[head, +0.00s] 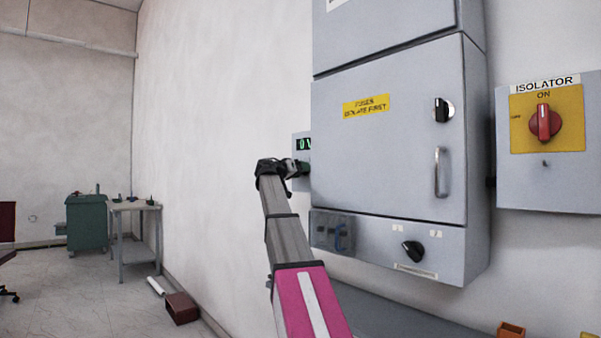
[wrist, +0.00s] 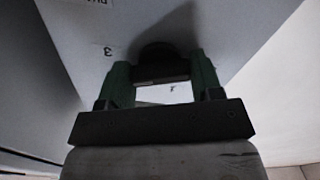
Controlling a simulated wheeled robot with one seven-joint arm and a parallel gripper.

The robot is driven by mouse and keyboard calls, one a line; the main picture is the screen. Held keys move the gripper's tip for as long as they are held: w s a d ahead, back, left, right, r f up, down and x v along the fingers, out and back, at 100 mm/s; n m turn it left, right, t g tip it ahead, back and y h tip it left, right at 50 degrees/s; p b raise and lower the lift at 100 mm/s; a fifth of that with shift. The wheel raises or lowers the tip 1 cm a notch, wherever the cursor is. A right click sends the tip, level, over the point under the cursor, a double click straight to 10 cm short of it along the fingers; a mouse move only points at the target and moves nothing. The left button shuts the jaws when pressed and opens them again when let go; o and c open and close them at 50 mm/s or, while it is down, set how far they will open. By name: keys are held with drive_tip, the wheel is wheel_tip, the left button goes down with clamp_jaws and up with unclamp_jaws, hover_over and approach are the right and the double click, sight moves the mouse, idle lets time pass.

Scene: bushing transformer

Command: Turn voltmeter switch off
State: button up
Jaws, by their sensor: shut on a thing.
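The voltmeter (head: 303,144) is a small grey box on the wall, at the left side of the fuse cabinet. Its green display reads 0 and what looks like a V, partly cut off by the cabinet. My gripper (head: 301,168) is at the lower part of this box in the head view and hides the switch there. In the wrist view, the green fingers of my gripper (wrist: 161,80) are shut on the dark round voltmeter switch (wrist: 157,57). A mark like a 3 is on the panel left of the switch. The switch's pointer direction cannot be made out.
The large grey fuse cabinet (head: 390,145) stands out from the wall close to the right of my gripper. An isolator (head: 543,122) with a red handle is further right. A workbench (head: 136,235) and green cabinet (head: 87,222) stand far left. The wall left of my arm is clear.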

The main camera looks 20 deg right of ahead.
drive_tip(key=shift+f+n, duration=0.1)
drive_tip(key=shift+n, duration=15.5)
drive_tip(key=o, duration=0.9)
drive_tip(key=shift+a, duration=0.1)
